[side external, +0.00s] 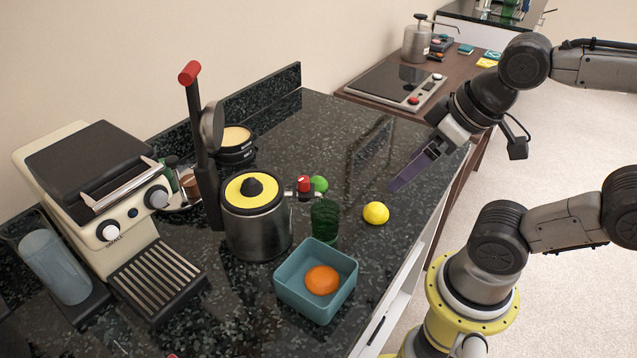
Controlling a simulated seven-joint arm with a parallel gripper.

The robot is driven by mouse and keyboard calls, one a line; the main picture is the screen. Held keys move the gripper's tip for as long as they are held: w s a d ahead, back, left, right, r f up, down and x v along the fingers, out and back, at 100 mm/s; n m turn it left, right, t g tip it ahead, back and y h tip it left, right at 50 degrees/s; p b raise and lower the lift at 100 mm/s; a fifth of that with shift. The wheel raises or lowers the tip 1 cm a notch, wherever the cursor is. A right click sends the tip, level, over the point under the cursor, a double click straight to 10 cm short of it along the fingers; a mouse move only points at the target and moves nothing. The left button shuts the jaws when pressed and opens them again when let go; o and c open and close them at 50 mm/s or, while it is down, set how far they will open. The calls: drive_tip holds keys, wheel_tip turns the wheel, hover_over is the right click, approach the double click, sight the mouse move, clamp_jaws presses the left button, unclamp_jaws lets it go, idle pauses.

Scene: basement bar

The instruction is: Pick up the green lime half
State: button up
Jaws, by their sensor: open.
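A small bright green rounded thing (319,184), which looks like the lime half, sits on the dark speckled counter (335,125) near the middle. My gripper (402,181) has dark purple fingers and is open and empty. It hangs over the right part of the counter, to the right of the green thing and apart from it.
A yellow ball-like fruit (376,213) lies between the green thing and the counter's right edge. A dark green glass (325,221), a teal bin (334,299) holding an orange fruit (322,280), and a metal pot (257,228) stand nearby. An espresso machine (100,215) is at left.

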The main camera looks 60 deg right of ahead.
drive_tip(key=shift+c, duration=0.2)
drive_tip(key=w+r+m, duration=0.4)
drive_tip(key=m, duration=0.7)
drive_tip(key=m+g, duration=0.5)
drive_tip(key=m, duration=0.8)
hover_over(318, 178)
wheel_tip(318, 178, down, 4)
drive_tip(key=shift+g, duration=0.3)
drive_tip(key=f, duration=1)
drive_tip(key=shift+s+d+f, duration=0.1)
drive_tip(key=shift+s+d, duration=0.05)
drive_tip(key=shift+d, duration=0.05)
drive_tip(key=shift+a+f, duration=0.15)
drive_tip(key=shift+f, duration=1.3)
drive_tip(key=shift+a+f, duration=0.15)
drive_tip(key=shift+f, duration=1.3)
